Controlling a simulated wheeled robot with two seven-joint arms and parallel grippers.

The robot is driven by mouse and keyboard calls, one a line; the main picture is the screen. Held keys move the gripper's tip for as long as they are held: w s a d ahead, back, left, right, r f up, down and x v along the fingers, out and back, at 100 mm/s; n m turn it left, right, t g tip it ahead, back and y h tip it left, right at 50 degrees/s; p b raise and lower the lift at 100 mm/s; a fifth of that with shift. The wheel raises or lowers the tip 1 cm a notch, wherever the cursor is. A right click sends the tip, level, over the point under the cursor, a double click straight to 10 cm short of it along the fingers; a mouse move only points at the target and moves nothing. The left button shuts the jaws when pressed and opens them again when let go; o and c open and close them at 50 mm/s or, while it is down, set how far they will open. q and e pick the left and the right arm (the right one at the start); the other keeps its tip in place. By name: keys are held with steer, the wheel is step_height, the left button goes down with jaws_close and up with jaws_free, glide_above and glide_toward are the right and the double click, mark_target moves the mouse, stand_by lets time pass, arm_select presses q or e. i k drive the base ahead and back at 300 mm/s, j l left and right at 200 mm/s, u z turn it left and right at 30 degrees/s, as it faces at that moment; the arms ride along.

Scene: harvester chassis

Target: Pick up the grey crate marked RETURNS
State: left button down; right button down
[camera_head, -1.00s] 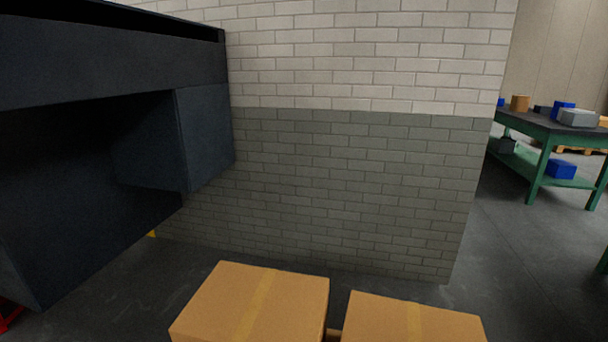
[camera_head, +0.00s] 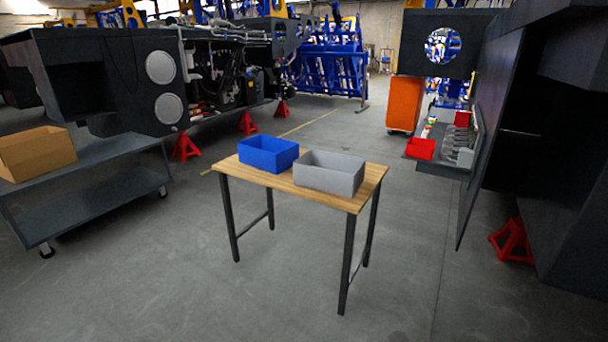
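A grey crate (camera_head: 330,182) stands on the right part of a small wooden-topped table (camera_head: 236,173) ahead of me. It is open at the top and looks empty. I cannot make out any marking on it. A blue crate (camera_head: 267,161) stands on the same table, just left of the grey one. Neither of my grippers is in view.
A grey cart (camera_head: 110,151) with an open cardboard box (camera_head: 36,152) stands at left. Dark machine bodies stand behind it and at right, with red stands (camera_head: 513,241) on the floor. An orange cabinet (camera_head: 404,103) stands farther back. The floor before the table is clear.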

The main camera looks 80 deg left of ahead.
mark_target(340, 175)
steer(key=u, duration=2.4)
